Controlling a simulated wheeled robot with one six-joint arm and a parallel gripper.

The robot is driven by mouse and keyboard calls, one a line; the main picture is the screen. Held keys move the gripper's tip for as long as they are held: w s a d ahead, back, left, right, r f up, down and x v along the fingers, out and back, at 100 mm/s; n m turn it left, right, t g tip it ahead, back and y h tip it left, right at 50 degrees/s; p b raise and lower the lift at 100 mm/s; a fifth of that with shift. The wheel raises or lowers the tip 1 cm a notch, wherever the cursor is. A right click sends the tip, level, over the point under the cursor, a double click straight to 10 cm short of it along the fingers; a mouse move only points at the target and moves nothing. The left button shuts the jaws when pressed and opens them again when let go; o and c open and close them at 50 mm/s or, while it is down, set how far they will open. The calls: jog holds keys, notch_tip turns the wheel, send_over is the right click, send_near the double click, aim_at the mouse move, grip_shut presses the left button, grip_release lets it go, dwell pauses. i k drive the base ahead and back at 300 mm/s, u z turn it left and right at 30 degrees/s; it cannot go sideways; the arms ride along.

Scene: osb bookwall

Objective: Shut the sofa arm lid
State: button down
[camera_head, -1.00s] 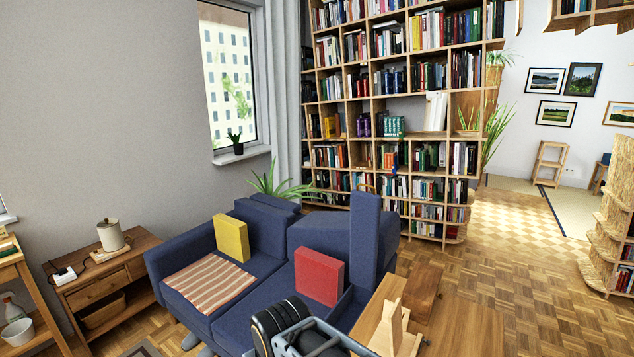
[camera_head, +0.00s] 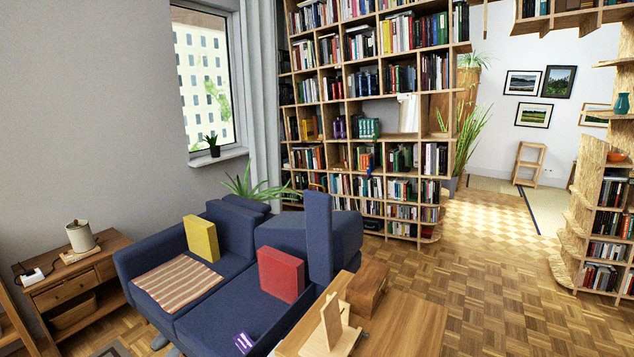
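The sofa arm lid (camera_head: 318,238) is a tall, narrow blue upholstered panel. It stands upright at the right side of the blue sofa (camera_head: 225,318), beside the red cushion (camera_head: 281,274). The sofa arm below and in front of it is partly hidden by the wooden furniture at the right, and I cannot see into it. My gripper is not in view.
A wooden table (camera_head: 405,318) with a small wooden stand (camera_head: 331,325) and a wooden box (camera_head: 367,289) is close to the sofa's right side. A purple item (camera_head: 243,342) lies on the seat. Parquet floor (camera_head: 485,290) is open at the right.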

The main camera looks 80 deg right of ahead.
aim_at(318, 205)
jog(key=k, duration=2.2)
jog(key=z, duration=3.2)
jog(key=i, duration=3.65)
jog(key=u, duration=1.85)
jog(key=i, duration=0.5)
jog(key=u, duration=1.4)
